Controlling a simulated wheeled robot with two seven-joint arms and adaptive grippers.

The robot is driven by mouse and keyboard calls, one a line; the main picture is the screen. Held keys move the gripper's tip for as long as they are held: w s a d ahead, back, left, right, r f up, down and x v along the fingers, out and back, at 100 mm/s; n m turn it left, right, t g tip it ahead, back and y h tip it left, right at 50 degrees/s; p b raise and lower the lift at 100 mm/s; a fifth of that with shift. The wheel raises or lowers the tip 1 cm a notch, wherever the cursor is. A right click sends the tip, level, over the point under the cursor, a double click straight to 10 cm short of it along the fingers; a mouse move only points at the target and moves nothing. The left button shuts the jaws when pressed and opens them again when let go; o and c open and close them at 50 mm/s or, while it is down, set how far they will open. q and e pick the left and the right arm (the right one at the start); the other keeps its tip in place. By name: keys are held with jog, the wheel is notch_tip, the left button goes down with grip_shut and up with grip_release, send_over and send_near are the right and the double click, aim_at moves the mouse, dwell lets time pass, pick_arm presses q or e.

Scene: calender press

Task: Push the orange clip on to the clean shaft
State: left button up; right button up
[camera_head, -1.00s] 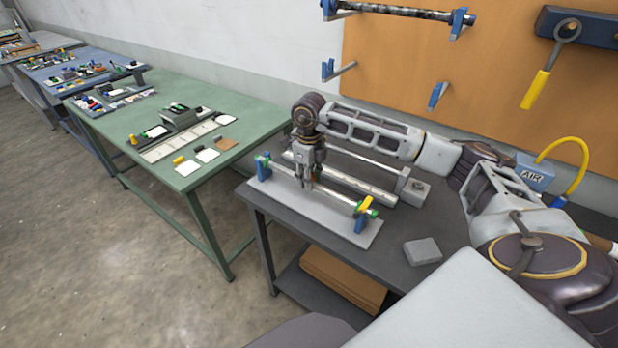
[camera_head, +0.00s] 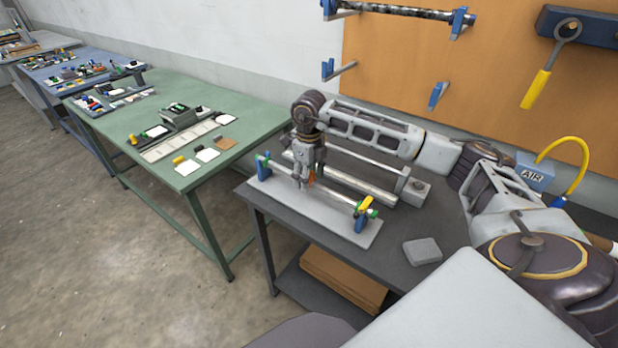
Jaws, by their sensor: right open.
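The clean shaft (camera_head: 335,196) is a bright rod lying across two blue stands on a light grey plate on the dark bench. A small orange clip (camera_head: 311,178) shows at the middle of the shaft, just right of my right gripper's fingers. It looks to be on the shaft, but I cannot tell how fully it is seated. My right gripper (camera_head: 303,184) is open, pointing down at the shaft right beside the clip; whether it touches the clip is unclear. My left gripper is not in view.
A roller press (camera_head: 362,188) stands behind the shaft. A grey block (camera_head: 422,251) lies at the bench's front right. A darkened shaft (camera_head: 392,11) hangs on the wall rack. A green table (camera_head: 255,115) with small parts stands to the left.

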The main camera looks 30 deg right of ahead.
notch_tip(320, 180, up, 12)
jog(key=shift+f, duration=0.25)
dwell(0.4)
dwell(0.6)
